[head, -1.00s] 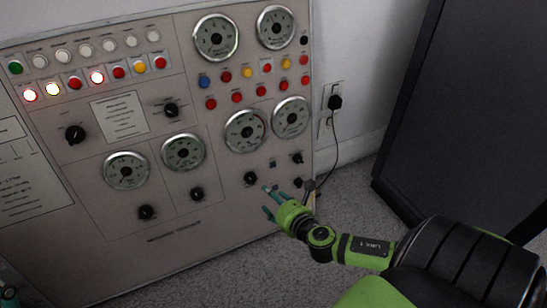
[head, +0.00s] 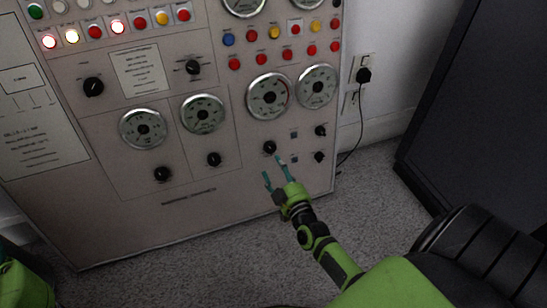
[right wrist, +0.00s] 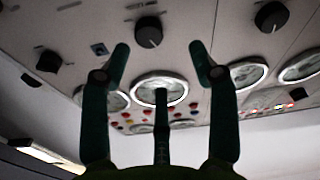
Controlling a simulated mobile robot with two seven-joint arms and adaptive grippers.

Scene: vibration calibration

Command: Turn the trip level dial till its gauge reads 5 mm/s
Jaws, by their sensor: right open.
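My right gripper (head: 275,169) is open and empty, its two teal fingers pointing at the panel just below a black dial (head: 269,147). In the right wrist view that dial (right wrist: 149,32) shows between the two fingertips (right wrist: 159,52), beyond them; I see no contact. A round gauge (head: 269,96) sits above this dial, and a gauge (right wrist: 160,88) shows in line with the dial in the wrist view. The labels and gauge readings are too small to read, so I cannot confirm which dial is the trip level. Part of my left gripper (head: 20,285) shows at the lower left; its fingers are unclear.
The grey panel (head: 185,240) also carries a dial (head: 213,159), another dial (head: 162,174), small knobs (head: 320,130) at right, and several lamps and buttons. A plug (head: 363,75) with a hanging cable is on the wall. A dark board (head: 480,100) stands at right. Carpet before the panel is clear.

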